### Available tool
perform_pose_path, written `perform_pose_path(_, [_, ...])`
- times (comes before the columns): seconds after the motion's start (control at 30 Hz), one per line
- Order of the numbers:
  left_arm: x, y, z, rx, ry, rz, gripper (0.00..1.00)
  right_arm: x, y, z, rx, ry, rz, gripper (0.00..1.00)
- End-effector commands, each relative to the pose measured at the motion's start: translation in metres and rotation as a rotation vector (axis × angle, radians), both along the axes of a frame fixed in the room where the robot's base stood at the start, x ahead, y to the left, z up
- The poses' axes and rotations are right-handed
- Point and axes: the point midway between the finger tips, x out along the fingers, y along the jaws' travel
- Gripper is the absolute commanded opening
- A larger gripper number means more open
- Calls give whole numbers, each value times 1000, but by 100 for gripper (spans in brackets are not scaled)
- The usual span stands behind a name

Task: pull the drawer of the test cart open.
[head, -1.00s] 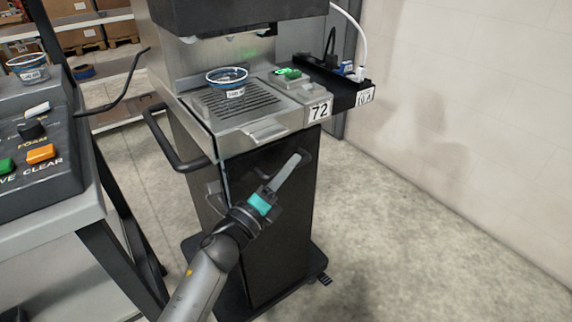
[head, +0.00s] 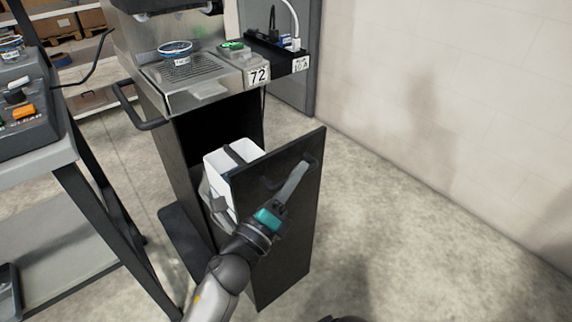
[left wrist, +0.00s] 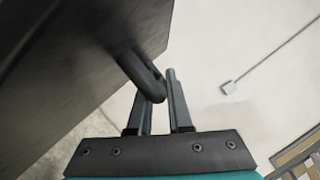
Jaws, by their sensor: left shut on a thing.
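The test cart (head: 185,100) stands in the middle of the head view, with a "72" label on its steel top. Its tall black drawer front (head: 285,235) stands well out from the cart body, and a white bin (head: 222,170) shows behind it. My left gripper (head: 298,175) is at the upper part of the drawer front. In the left wrist view the fingers (left wrist: 158,100) are shut around the dark drawer handle (left wrist: 143,76). My right gripper is not in view.
A blue-rimmed bowl (head: 175,49) sits on the cart's drip grate. A grey table with a button panel (head: 30,105) stands close at the left. A pale wall (head: 450,90) runs along the right. Concrete floor (head: 400,240) between drawer and wall is free.

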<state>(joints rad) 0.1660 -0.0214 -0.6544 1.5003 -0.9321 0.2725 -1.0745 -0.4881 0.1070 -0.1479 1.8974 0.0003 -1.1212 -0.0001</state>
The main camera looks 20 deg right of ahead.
Motion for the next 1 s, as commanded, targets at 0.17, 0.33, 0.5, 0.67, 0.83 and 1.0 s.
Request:
perform_pose_path(0.17, [-12, -4, 0, 0, 3, 1, 0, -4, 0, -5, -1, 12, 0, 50])
perform_pose_path(0.33, [-15, -5, -1, 0, 2, 2, 0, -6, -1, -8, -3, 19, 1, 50])
perform_pose_path(0.5, [-15, -5, -1, 0, 2, 2, 0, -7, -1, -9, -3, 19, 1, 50])
perform_pose_path(0.67, [-15, -5, -1, 0, 2, 3, 21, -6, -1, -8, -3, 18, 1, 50])
perform_pose_path(0.83, [-15, -5, 0, 0, 2, 2, 40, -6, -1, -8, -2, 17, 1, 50])
perform_pose_path(1.0, [-15, -5, 0, 0, 2, 2, 47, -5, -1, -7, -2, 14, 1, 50])
